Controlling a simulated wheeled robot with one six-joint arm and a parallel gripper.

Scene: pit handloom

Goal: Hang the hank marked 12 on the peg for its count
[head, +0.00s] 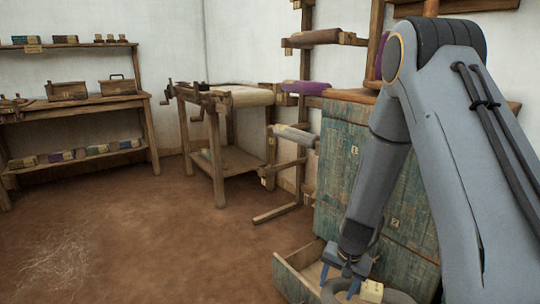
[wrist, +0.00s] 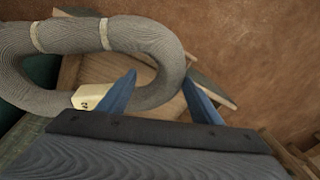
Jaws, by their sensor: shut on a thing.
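My gripper (head: 338,288) is shut on a grey hank (head: 396,296) low at the front of the cabinet, over an open drawer (head: 292,279). In the wrist view the hank (wrist: 38,88) is a thick loop with pale ties, and one end of it lies between my blue fingers (wrist: 160,76). A cream tag (wrist: 88,101) on it carries a small sideways mark that looks like 12. The stand's small tags are unreadable.
The green cabinet (head: 345,165) with numbered drawers stands beside my arm. A wooden frame (head: 219,150) with a pale roll is left of the stand. A bench (head: 88,101) and shelf (head: 90,44) line the left wall. The brown floor (head: 170,225) is mostly clear, with loose straw.

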